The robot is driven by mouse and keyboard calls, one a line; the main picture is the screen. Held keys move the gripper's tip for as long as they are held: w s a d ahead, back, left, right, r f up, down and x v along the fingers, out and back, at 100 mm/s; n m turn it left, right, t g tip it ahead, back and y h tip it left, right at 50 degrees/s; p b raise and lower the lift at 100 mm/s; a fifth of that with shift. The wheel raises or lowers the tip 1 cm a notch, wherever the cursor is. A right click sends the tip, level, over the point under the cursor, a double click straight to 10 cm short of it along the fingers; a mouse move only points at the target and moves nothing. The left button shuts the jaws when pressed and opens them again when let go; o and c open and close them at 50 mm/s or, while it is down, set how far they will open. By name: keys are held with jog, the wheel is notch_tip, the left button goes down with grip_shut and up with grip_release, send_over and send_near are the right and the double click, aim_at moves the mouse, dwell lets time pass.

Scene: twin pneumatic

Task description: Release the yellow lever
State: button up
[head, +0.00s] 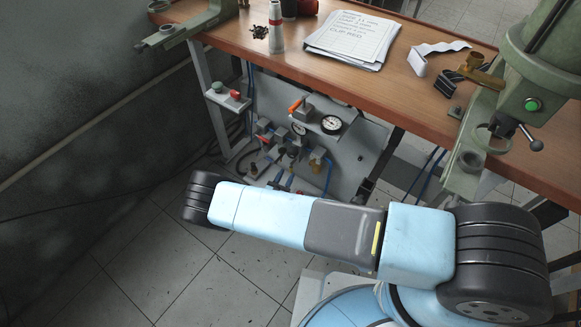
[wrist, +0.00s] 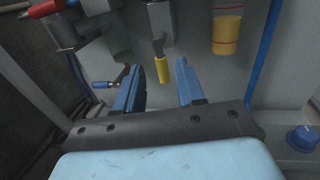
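The yellow lever (wrist: 162,69) shows in the wrist view as a short yellow grip on a metal stem, hanging tilted from a grey valve block (wrist: 160,17). My gripper (wrist: 157,75) has two blue fingers, wide apart with nothing held between them.
A blue-handled lever (wrist: 103,84) lies just left of my left finger, and a cup with yellow fluid (wrist: 227,34) hangs at upper right. A blue knob (wrist: 303,138) is at lower right. The grey panel (head: 345,152) with gauges stands beneath the wooden bench (head: 270,55).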

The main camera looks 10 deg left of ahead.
aim_at(291, 167)
jog(key=shift+w+d, duration=0.2)
jog(key=shift+w, duration=0.7)
jog(key=shift+w+d, duration=0.15)
jog(key=shift+w, duration=0.75)
jog(key=shift+w+d, duration=0.2)
jog(key=shift+w, duration=0.7)
jog(key=c, duration=0.7)
jog(key=shift+w+a, duration=0.1)
grip_shut()
